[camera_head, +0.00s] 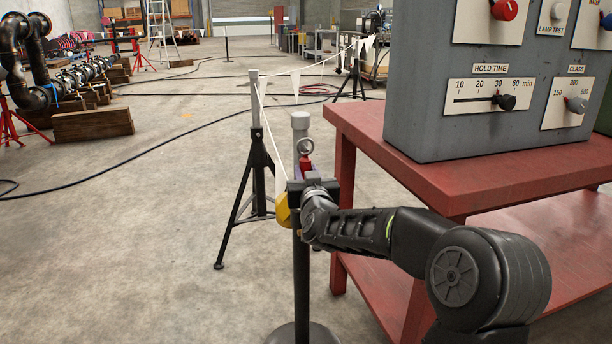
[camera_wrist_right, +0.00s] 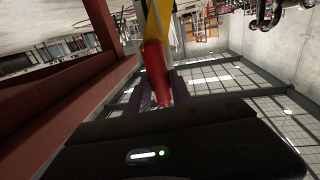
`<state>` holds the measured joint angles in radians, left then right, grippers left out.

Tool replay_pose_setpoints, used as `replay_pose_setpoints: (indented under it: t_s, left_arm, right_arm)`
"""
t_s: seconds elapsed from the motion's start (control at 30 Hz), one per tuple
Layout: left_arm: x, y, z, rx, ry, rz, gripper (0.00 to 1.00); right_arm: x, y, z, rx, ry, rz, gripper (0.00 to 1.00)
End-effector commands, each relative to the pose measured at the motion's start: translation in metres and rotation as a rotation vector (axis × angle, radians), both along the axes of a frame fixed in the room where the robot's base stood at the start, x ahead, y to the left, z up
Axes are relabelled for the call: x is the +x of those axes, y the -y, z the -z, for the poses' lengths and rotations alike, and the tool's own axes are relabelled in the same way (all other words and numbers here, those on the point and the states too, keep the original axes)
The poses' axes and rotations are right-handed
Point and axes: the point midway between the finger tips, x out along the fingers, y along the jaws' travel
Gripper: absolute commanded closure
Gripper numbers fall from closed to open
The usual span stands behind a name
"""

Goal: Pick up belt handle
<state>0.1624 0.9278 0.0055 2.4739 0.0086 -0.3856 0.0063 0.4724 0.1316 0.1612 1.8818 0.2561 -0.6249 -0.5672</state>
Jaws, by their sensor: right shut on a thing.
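The belt handle, with a yellow part (camera_head: 283,211) and a red part (camera_head: 306,162), is at a dark post (camera_head: 301,270) with a pale grey top, left of the red table. My right gripper (camera_head: 304,181) reaches in from the right at the post and is shut on the handle. In the right wrist view the handle's red end (camera_wrist_right: 157,80) lies between the purple-grey fingers, with its yellow part (camera_wrist_right: 152,25) beyond. The gripper partly hides the handle, and I cannot tell whether the handle is still touching the post. My left gripper is not in view.
A red table (camera_head: 440,180) with a grey control box (camera_head: 500,110) stands close at right. A black tripod stand (camera_head: 257,160) with a white line stands behind the post. Pipework (camera_head: 35,70) is at far left.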

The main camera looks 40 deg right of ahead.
Motion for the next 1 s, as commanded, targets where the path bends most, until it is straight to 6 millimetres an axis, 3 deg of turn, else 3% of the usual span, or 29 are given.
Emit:
replay_pose_setpoints:
  t_s: [0.27, 0.5, 0.7, 1.0]
  left_arm:
    - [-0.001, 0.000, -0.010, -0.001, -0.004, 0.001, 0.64]
    - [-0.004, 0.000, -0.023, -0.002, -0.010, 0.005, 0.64]
    - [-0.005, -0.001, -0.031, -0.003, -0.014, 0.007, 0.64]
    - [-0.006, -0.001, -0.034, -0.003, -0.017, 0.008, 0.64]
  right_arm:
    - [-0.043, -0.024, -0.002, 0.000, 0.001, -0.001, 1.00]
    - [-0.103, -0.056, -0.004, -0.001, 0.002, -0.001, 1.00]
    - [-0.141, -0.076, -0.002, -0.001, 0.002, -0.001, 1.00]
    - [-0.158, -0.085, 0.000, 0.000, 0.001, 0.000, 1.00]
